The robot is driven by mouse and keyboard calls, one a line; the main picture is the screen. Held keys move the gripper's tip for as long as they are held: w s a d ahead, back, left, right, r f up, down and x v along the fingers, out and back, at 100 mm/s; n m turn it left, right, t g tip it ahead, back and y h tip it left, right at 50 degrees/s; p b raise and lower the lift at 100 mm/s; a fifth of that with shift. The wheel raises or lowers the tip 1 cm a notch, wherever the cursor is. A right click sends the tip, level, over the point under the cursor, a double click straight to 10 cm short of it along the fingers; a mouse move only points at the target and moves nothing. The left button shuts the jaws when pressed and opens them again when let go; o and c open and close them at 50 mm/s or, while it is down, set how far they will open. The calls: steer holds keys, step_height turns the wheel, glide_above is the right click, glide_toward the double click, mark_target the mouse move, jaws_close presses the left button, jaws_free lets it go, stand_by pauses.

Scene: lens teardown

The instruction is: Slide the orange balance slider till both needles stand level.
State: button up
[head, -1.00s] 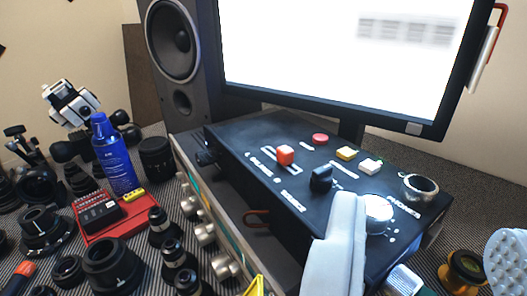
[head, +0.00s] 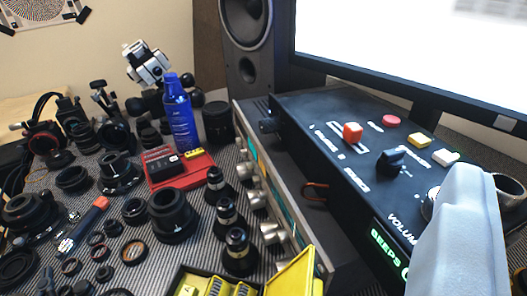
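The slider's orange-red cap (head: 352,132) stands up from a pale slot on top of the black control box (head: 318,112), left of the black knob (head: 390,161). One pale grey finger of my gripper (head: 462,235) shows at the lower right, in front of the box's right part. It is to the right of the slider and apart from it. The other finger is out of the picture, so I cannot see the gap. I cannot make out either needle in this view.
Red, yellow and white buttons lie behind the knob. A metal ring (head: 510,190) stands at the right end. The monitor (head: 420,60) rises behind the box; a speaker (head: 247,45) stands back left. Lenses, a blue bottle (head: 180,118) and a yellow case (head: 295,275) crowd the left.

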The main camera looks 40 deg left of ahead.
step_height(320, 180, up, 6)
steer(key=n+g, duration=1.1)
steer(key=g, duration=0.6)
glide_above(354, 125)
step_height(354, 125, down, 17)
steer(key=shift+f, duration=0.1)
steer(key=shift+c, duration=0.2)
jaws_close()
